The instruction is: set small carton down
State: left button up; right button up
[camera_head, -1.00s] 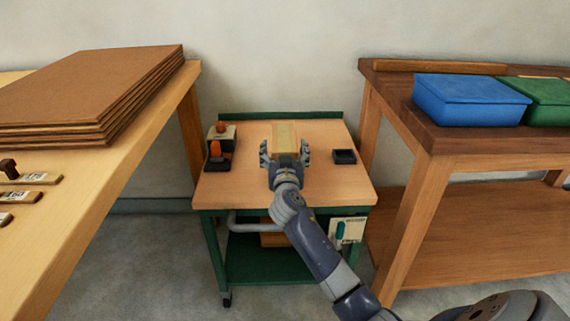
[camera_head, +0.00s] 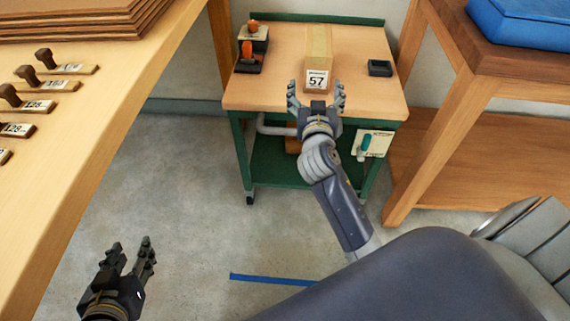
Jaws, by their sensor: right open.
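The small carton (camera_head: 318,48) stands on the wooden top of the green cart (camera_head: 281,92). It is tan with a tape strip, and a white label reading 57 faces me. My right gripper (camera_head: 316,88) is open and empty at the cart's front edge, just in front of the carton, with its fingers spread wide. My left gripper (camera_head: 131,246) is empty at the lower left, over the floor, with its fingers apart.
Orange-handled tools on dark blocks (camera_head: 251,48) stand left of the carton, and a small dark tray (camera_head: 380,68) lies to its right. A workbench with labelled stamps (camera_head: 39,106) runs along the left. A wooden bench (camera_head: 500,58) with a blue box (camera_head: 520,24) stands right.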

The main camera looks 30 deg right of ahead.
jog(key=s+a+f+n+g+y, duration=0.2)
jog(key=s+a+f+n+y, duration=0.2)
jog(key=s+a, duration=0.4)
jog(key=s+a+f+n+g+y, duration=0.1)
jog(key=s+a+f+n+y, duration=0.2)
jog(key=s+a, duration=0.6)
notch_tip(320, 180, down, 2)
jog(key=a+y, duration=0.1)
jog(key=y, duration=0.2)
jog(key=shift+a+f+n+g+y, duration=0.25)
jog(key=shift+a+n+g+y, duration=0.05)
jog(key=shift+n+g, duration=0.1)
pick_arm(q)
jog(key=shift+r, duration=0.1)
